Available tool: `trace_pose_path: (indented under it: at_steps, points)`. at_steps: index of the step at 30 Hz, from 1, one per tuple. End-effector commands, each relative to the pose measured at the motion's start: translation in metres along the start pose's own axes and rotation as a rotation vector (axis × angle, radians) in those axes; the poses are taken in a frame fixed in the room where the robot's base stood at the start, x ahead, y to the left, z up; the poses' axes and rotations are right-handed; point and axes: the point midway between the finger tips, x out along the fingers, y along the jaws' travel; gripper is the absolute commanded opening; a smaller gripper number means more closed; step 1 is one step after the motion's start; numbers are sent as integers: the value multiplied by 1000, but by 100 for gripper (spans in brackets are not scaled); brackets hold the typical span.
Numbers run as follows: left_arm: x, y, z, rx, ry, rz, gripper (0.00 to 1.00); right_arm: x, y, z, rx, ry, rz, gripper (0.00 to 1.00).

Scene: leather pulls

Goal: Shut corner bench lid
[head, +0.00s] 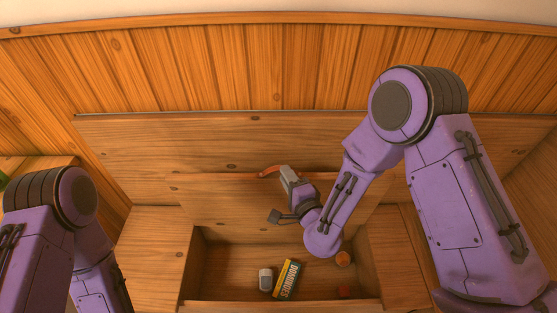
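The corner bench lid (220,198) is a wooden panel standing raised behind the open bench box (190,265). A curved orange-brown leather pull (267,172) sits at the lid's top edge. My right gripper (285,176) is at the pull, its grey end overlapping the pull's right part. The wrist hides the gap between its fingers, so I cannot tell whether it is open or shut on the pull. My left arm is at the left edge, and its gripper is out of view.
Inside the box lie a yellow-and-dark dominoes box (287,280), a small grey-white item (265,279) and orange round items (343,258). Wooden seat panels flank the opening at left (150,255) and right (398,255). A plank wall (220,70) stands behind.

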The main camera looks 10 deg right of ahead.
Motion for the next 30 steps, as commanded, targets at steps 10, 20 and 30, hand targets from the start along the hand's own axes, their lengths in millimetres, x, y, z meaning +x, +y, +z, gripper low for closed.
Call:
trace_pose_path:
  at_steps: [10,20,30]
  points:
    - [-11,-1,-5,0,1,1,92,53,0,2,0,-2,1,23]
    - [-10,-1,-5,0,1,1,92,55,0,2,-1,-3,1,0]
    - [-3,0,-2,-1,1,1,92,56,4,3,-7,-4,-12,0]
